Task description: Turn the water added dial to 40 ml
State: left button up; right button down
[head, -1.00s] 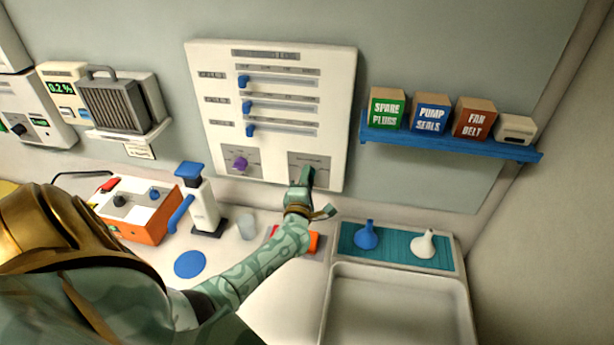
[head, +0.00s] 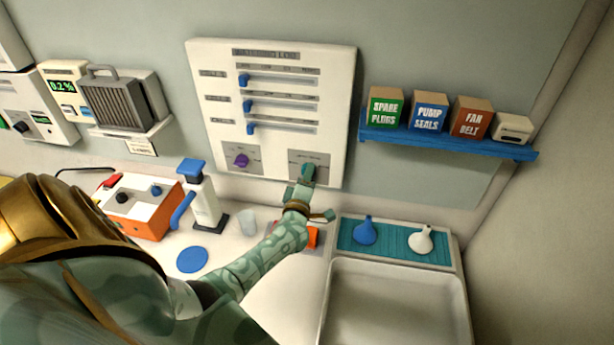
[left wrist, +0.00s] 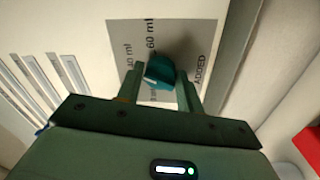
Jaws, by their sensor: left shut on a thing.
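The water added dial is a teal knob (left wrist: 160,72) on a grey label plate (left wrist: 195,50) in the left wrist view. The plate carries sideways print, with "60 ml" above the knob and another ml mark to its left, partly hidden. A pale mark shows on the knob's left side. My left gripper (left wrist: 159,88) has one finger on each side of the knob and is shut on it. In the head view the left gripper (head: 307,178) reaches the lower right plate of the white wall panel (head: 335,100). My right gripper is not in view.
A purple knob (head: 241,161) and several blue sliders sit on the same panel. A blue shelf (head: 450,142) with boxes is to the right. Below are a teal mat (head: 393,245) with two funnels, a tray (head: 395,271), and an orange-and-white device (head: 140,208) at left.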

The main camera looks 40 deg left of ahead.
pick_arm(q)
jog(key=shift+s+d+f, duration=0.1)
jog(key=shift+f, duration=0.2)
jog(key=o, duration=1)
jog(key=shift+c, duration=0.2)
jog(key=shift+r, duration=0.1)
jog(key=v, duration=1.6)
jog(key=shift+s, duration=0.1)
